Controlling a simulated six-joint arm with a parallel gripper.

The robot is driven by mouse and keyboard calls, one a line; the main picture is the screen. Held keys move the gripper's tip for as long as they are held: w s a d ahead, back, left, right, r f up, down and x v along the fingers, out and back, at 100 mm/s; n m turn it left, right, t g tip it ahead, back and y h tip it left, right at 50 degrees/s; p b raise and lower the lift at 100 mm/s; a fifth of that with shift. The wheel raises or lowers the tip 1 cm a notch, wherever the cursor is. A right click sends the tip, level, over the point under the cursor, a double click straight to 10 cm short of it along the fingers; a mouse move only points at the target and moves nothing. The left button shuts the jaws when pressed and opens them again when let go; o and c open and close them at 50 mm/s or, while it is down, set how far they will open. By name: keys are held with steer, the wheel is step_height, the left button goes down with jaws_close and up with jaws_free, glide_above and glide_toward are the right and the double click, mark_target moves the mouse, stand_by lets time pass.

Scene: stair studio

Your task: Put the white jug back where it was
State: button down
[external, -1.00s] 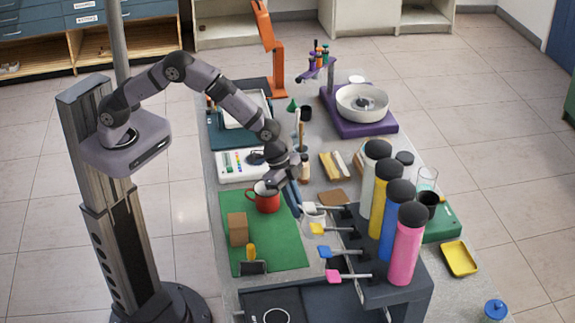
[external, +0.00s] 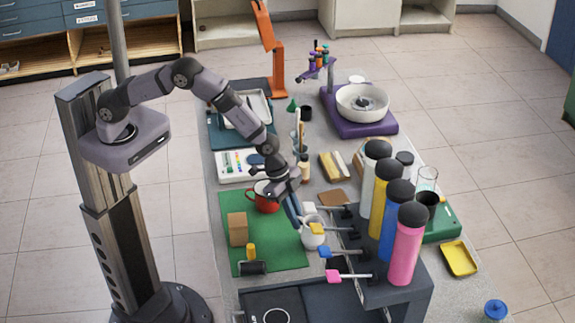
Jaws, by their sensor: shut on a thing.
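The white jug (external: 312,237) is at the right edge of the green mat (external: 282,255), by the coloured taps of the dispenser. The white and yellow taps partly hide it. My gripper (external: 297,215) reaches down to the jug's left side and is shut on it; the exact grip is small and hard to see. The jug looks roughly upright. I cannot tell whether its base touches the surface.
A red mug (external: 265,203), a brown block (external: 238,228) and a small roller (external: 252,267) are on the mat. The dispenser (external: 385,282) with several coloured bottles stands close right. The mat's middle is clear.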

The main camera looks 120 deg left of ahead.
steer(key=shift+f, duration=0.1)
steer(key=c, duration=1.8)
jaws_free()
steer(key=shift+c, duration=0.2)
steer(key=shift+r, duration=0.25)
steer(key=b+v, duration=0.3)
steer(key=v, duration=0.9)
steer(key=shift+d, duration=0.15)
steer(key=s+d+g, duration=0.1)
steer(key=s+d, duration=0.4)
steer(key=s, duration=0.4)
steer(key=s+d+g, duration=0.2)
steer(key=s+d, duration=0.4)
steer(key=s, duration=0.4)
steer(key=s+d+g, duration=0.1)
steer(key=s+d, duration=0.4)
steer(key=s, duration=0.5)
steer(key=shift+s+d+f+g, duration=0.2)
steer(key=shift+f+g, duration=0.1)
steer(key=shift+f, duration=0.1)
